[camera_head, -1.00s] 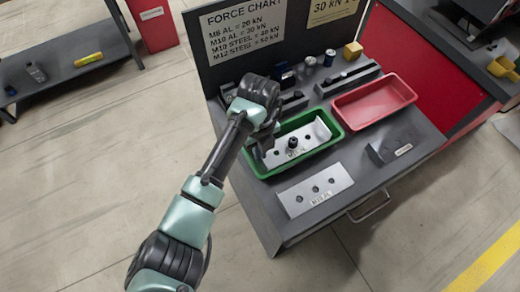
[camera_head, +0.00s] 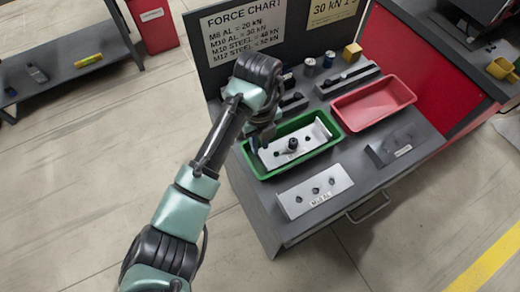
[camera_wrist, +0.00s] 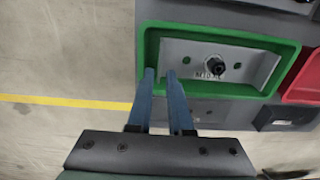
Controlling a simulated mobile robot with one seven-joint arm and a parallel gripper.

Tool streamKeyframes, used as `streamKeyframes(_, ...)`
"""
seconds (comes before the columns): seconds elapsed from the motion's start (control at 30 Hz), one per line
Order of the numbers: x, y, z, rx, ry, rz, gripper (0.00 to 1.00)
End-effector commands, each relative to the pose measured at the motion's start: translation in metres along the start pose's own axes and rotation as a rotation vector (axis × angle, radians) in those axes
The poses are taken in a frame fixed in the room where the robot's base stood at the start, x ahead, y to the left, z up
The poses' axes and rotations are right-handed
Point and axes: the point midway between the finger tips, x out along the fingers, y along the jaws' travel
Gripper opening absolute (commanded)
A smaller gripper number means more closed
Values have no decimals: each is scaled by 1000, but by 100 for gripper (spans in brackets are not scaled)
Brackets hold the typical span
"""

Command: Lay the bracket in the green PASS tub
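The bracket (camera_head: 311,137), a pale metal piece with holes, a label and a dark bolt-like part standing on it, lies inside the green tub (camera_head: 262,173). In the wrist view the bracket (camera_wrist: 183,50) sits within the walls of the green tub (camera_wrist: 222,32). My gripper (camera_head: 258,142) is above the left end of the tub in the head view, partly hidden by my arm. In the wrist view its two blue fingers (camera_wrist: 160,74) are apart, with nothing between them, and overlap the tub's near-left edge. I cannot tell the exact height above the tub.
A red tub (camera_head: 340,104) stands right of the green one. A flat plate with holes (camera_head: 300,200) lies on the bench in front. A dark labelled block (camera_head: 377,153) is at the right.

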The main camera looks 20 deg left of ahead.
Motion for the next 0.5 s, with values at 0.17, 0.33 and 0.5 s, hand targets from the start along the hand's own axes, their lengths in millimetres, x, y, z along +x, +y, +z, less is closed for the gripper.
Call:
streamKeyframes(0.17,-39,-1,1,1,-4,-2,18)
streamKeyframes(0.33,-64,0,1,1,-2,-1,18)
streamKeyframes(0.5,-72,0,0,0,1,0,18)
